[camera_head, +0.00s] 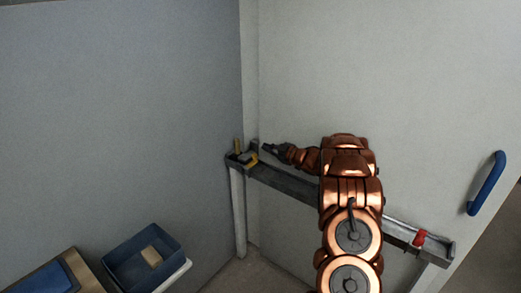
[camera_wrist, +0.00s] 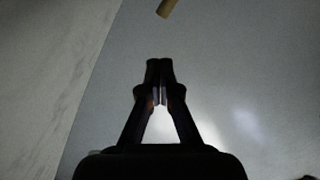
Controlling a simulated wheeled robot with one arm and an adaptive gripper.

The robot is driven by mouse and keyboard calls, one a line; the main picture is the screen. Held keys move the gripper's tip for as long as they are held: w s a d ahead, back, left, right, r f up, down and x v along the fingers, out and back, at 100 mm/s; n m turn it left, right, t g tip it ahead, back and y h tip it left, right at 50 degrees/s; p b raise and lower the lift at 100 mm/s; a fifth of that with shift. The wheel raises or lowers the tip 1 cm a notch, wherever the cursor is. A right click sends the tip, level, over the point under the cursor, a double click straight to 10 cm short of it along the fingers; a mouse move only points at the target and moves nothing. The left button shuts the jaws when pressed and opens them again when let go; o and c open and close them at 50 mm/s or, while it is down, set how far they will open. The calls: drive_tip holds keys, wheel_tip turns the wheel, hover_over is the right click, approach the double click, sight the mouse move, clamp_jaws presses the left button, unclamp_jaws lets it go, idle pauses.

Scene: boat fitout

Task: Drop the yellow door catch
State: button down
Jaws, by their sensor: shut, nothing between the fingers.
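Yellow parts, which look like the yellow door catch (camera_head: 251,159), are at the left end of a narrow grey ledge (camera_head: 285,181) in the corner. An upright yellow piece (camera_head: 237,146) stands beside it; I cannot tell whether the two are one thing. My gripper (camera_head: 266,148) is just right of and above the catch in the head view, apart from it. In the wrist view my gripper (camera_wrist: 159,66) has its fingertips together with nothing between them. A yellow-brown end (camera_wrist: 166,8) shows beyond them at the top edge, partly cut off.
A red item (camera_head: 420,238) is at the ledge's right end. A blue handle (camera_head: 486,183) is on the pale panel at right. A blue bin (camera_head: 118,271) with a tan block (camera_head: 151,256) stands at lower left. Walls close in behind the ledge's left end.

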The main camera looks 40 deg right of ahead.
drive_tip(key=shift+v, duration=1.4)
drive_tip(key=shift+d+r, duration=0.1)
drive_tip(key=shift+d, duration=0.05)
wheel_tip(320, 180, up, 8)
drive_tip(key=w+a+m+g+h, duration=0.1)
drive_tip(key=m+g+h, duration=0.1)
drive_tip(key=m+h, duration=0.3)
drive_tip(key=s+a+r+m+g+h+p, duration=0.1)
drive_tip(key=s+a+r+m+g+h, duration=0.1)
drive_tip(key=s+a+r+g+h, duration=0.3)
drive_tip(key=s+a+f+g+y, duration=0.1)
drive_tip(key=s+a+g+y, duration=0.1)
drive_tip(key=s+a, duration=0.9)
drive_tip(key=s+a+f+m+g+y+p, duration=0.1)
drive_tip(key=s+a+g, duration=0.4)
drive_tip(key=s+a, duration=0.6)
drive_tip(key=s+a+f+m+g+y, duration=0.1)
drive_tip(key=s+a+f+g+y, duration=0.1)
drive_tip(key=s+a, duration=1)
drive_tip(key=s+g+y, duration=0.1)
drive_tip(key=s+y, duration=0.1)
drive_tip(key=s, duration=0.9)
drive_tip(key=shift+s+f+g+p, duration=0.25)
drive_tip(key=shift+f+g+p, duration=0.05)
drive_tip(key=shift+f+g, duration=0.1)
